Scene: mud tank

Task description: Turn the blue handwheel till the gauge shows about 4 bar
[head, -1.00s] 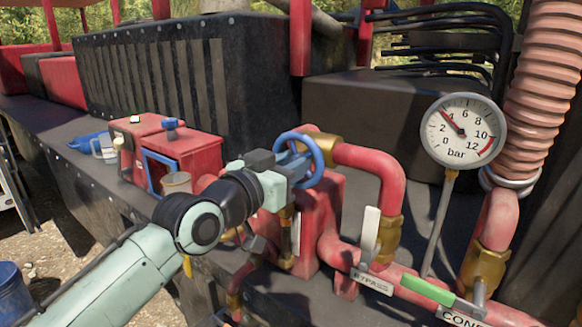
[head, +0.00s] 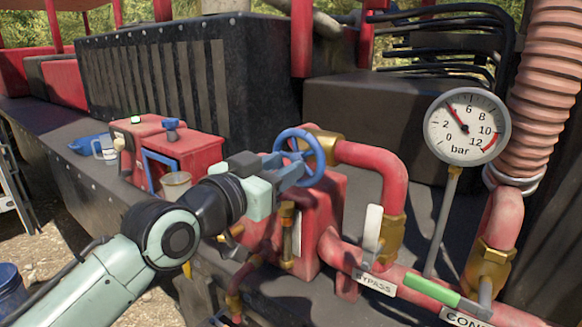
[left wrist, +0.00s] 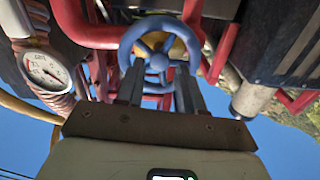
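The blue handwheel (head: 318,152) stands on a brass fitting of the red pipework, just right of the picture's middle. My left gripper (head: 291,173) is at its near side. In the left wrist view, my left gripper's two dark fingers (left wrist: 159,88) are spread apart and reach the lower rim of the handwheel (left wrist: 138,30). Whether they touch the rim I cannot tell. The round white gauge (head: 467,148) stands on a stem at the right. Its needle points up-left, at about the 4 mark. The gauge also shows in the left wrist view (left wrist: 44,68). My right gripper is out of view.
A white bypass lever (head: 373,228) and a green-handled lever (head: 431,289) are on the red pipes below the gauge. A ribbed red hose (head: 549,90) rises at the right.

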